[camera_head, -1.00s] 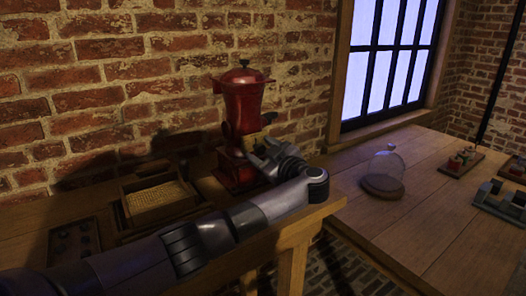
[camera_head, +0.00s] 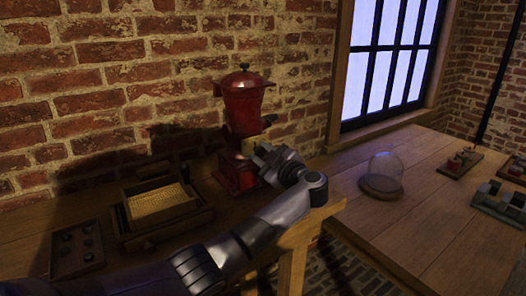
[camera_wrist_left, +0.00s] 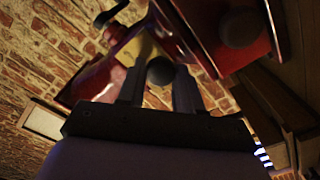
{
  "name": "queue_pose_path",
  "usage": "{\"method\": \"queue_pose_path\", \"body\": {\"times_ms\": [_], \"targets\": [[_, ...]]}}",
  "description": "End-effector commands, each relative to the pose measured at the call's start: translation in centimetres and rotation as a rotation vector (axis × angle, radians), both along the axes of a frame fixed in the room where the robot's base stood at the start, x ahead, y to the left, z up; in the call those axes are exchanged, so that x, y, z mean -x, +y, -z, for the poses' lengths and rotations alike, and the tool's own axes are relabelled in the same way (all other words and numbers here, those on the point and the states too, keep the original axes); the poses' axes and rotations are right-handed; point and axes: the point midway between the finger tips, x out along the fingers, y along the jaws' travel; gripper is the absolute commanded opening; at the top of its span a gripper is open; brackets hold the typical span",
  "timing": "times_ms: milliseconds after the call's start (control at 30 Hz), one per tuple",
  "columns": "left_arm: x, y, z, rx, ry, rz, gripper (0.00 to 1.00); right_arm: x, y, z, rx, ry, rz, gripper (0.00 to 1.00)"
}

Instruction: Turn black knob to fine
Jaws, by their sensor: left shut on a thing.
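A red grinder (camera_head: 243,108) with a dark top knob stands upright against the brick wall. A yellow brass-coloured plate (camera_head: 249,146) shows on its front, and also in the left wrist view (camera_wrist_left: 138,48). My left gripper (camera_head: 259,154) is at this plate, in front of the grinder's body. In the left wrist view a round black knob (camera_wrist_left: 160,71) sits between the two fingers, and the gripper is shut on it. The fingers hide the knob in the head view. Any marking such as "fine" cannot be read. My right gripper is out of view.
A wooden box with a tan, grainy inside (camera_head: 160,203) and a tray with dark round pieces (camera_head: 77,247) are left of the grinder. A glass dome (camera_head: 384,170) stands on the right table. A dark handle (camera_head: 268,121) juts from the grinder's right side.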

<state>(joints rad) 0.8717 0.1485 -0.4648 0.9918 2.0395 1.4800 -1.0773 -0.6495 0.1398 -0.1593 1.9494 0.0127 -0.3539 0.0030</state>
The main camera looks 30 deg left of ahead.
Motion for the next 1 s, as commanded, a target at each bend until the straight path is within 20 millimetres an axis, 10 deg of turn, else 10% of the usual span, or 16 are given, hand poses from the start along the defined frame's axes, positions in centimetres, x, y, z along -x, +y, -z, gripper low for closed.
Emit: {"method": "queue_pose_path", "body": {"times_ms": [1000], "targets": [[0.1, -0.1, 0.8, 0.289, -0.683, -0.003, 0.04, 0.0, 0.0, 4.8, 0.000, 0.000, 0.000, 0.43]]}}
